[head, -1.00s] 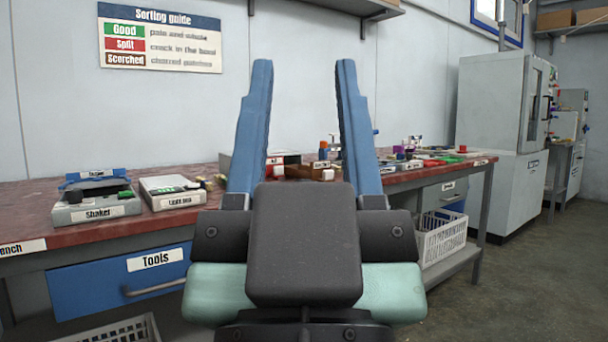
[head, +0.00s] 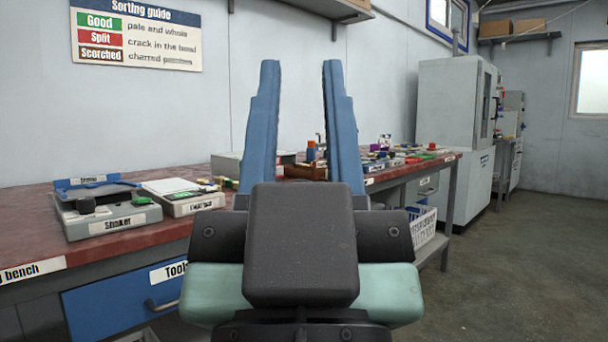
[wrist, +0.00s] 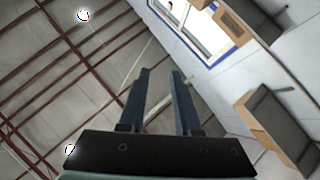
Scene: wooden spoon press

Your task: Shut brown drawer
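My gripper (head: 300,68) points up and forward in the middle of the head view. Its two blue fingers stand apart with nothing between them. The wrist view also shows the gripper (wrist: 162,72) open and empty, aimed at the ceiling and upper wall. A small brown box-like thing (head: 306,172) sits on the red bench top behind the fingers, partly hidden. I cannot tell whether it is the brown drawer or how far open it is. The gripper is apart from it.
A pale cabinet (head: 445,150) is beyond. The floor (head: 520,270) at right is clear.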

